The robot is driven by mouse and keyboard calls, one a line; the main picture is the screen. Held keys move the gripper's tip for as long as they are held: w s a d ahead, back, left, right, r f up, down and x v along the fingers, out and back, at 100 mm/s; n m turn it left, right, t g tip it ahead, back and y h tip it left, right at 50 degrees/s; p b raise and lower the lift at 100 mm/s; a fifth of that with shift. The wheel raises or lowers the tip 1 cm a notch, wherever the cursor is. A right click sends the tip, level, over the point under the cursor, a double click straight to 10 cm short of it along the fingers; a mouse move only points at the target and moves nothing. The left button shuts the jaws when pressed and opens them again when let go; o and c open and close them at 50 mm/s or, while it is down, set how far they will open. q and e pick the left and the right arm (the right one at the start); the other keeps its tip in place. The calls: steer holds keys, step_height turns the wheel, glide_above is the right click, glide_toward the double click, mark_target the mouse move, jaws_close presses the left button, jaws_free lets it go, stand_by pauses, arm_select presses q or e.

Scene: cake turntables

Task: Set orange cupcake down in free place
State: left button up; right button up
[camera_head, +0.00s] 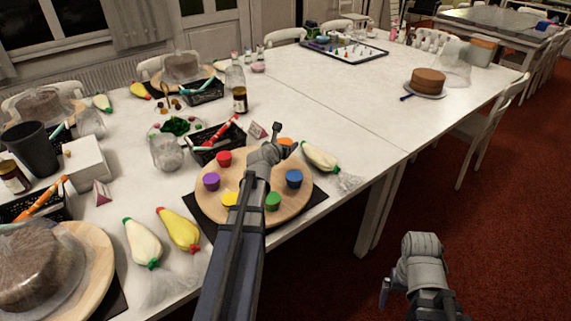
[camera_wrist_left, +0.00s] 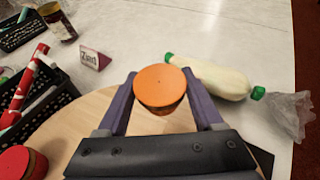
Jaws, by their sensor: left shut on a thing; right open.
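The orange cupcake (camera_head: 287,142) shows just beyond my left gripper (camera_head: 277,140) at the far edge of the round wooden turntable (camera_head: 249,211). In the left wrist view my left gripper's fingers are on both sides of the orange cupcake (camera_wrist_left: 161,87), shut on it. Whether its base touches the board is hidden. On the turntable are red (camera_head: 224,158), purple (camera_head: 211,181), yellow (camera_head: 230,199), green (camera_head: 273,201) and blue (camera_head: 294,178) cupcakes. My left arm covers part of the board's middle. My right gripper (camera_head: 385,292) is open and empty, off the table, over the red carpet.
A white piping bag (camera_head: 320,157) with a green cap lies right of the turntable. A black basket (camera_head: 214,143) with a red marker stands behind it, next to a small sign (camera_head: 257,130).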

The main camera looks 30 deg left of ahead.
mark_target(285, 162)
arm_select(q)
steer(key=shift+f+b, duration=2.05)
steer(key=shift+f, duration=0.45)
steer(key=shift+r, duration=0.15)
arm_select(e)
step_height(285, 162, down, 5)
steer(key=shift+r, duration=0.15)
arm_select(q)
steer(key=o, duration=1.4)
steer(key=shift+c, duration=0.2)
steer(key=shift+r+p, duration=0.1)
steer(key=shift+p, duration=0.2)
steer(key=p+v, duration=0.4)
steer(key=v, duration=0.6)
steer(key=shift+s+d+r, duration=0.1)
steer(key=shift+s+r, duration=0.05)
steer(key=shift+s, duration=0.1)
steer(key=shift+s+d+r, duration=0.1)
steer(key=shift+s+r, duration=0.1)
steer(key=shift+s, duration=0.5)
arm_select(e)
steer(key=shift+s+d+r, duration=0.1)
steer(key=shift+s+r, duration=0.15)
steer(key=shift+r, duration=0.5)
steer(key=shift+s+d+r, duration=0.1)
steer(key=shift+s+r, duration=0.15)
steer(key=shift+r, duration=0.55)
steer(key=shift+s+d+r, duration=0.1)
steer(key=shift+s+r, duration=0.15)
steer(key=shift+r, duration=0.5)
